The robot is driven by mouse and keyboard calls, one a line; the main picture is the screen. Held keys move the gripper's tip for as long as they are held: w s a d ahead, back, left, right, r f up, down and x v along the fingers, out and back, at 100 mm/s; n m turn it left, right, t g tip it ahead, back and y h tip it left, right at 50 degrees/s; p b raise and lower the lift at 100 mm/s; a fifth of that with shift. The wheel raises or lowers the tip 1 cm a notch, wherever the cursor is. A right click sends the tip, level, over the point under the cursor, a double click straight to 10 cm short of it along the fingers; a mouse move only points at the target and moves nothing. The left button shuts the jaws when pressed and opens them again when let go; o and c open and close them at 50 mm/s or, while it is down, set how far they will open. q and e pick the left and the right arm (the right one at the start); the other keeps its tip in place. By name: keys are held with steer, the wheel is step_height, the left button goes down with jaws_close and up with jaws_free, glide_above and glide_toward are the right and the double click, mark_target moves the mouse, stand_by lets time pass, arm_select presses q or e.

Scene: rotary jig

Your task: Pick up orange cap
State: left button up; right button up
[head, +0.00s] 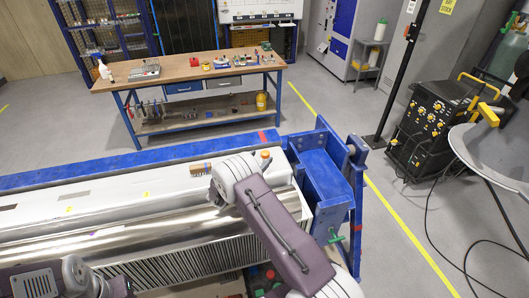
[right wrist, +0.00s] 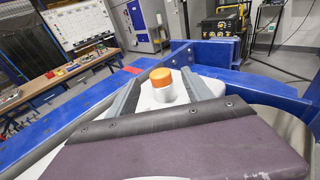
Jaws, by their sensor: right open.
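The orange cap (right wrist: 161,75) tops a short pale cylinder (right wrist: 163,92) in the right wrist view. In the head view, the cap (head: 265,154) shows as a small orange spot at the right end of the white-topped jig, just past my right wrist. My right gripper (right wrist: 164,71) is open, with one grey finger on each side of the cap and cylinder. I cannot tell whether the fingers touch them. In the head view my wrist hides most of this gripper. Only links of my left arm show at the lower left; its gripper is out of view.
A wood-handled brush (head: 200,168) lies on the jig's white top (head: 105,194), left of my right wrist. A blue frame (head: 323,180) rises at the jig's right end. A wooden workbench (head: 180,72) stands behind, with open floor between. A black machine (head: 430,125) stands at right.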

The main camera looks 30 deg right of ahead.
mark_target(263, 155)
steer(key=x, duration=0.3)
steer(key=shift+w+d+f, duration=0.15)
steer(key=shift+d+f, duration=0.15)
steer(key=shift+d, duration=0.05)
steer(key=shift+a+r, duration=0.2)
steer(key=shift+a, duration=0.1)
steer(key=c, duration=1.2)
jaws_close()
arm_select(q)
steer(key=shift+w+d+r, duration=0.1)
steer(key=shift+d+r, duration=0.05)
steer(key=shift+r, duration=0.25)
steer(key=shift+w+d+r, duration=0.1)
steer(key=shift+d+r, duration=0.05)
steer(key=shift+r, duration=0.25)
arm_select(e)
steer(key=shift+d, duration=0.1)
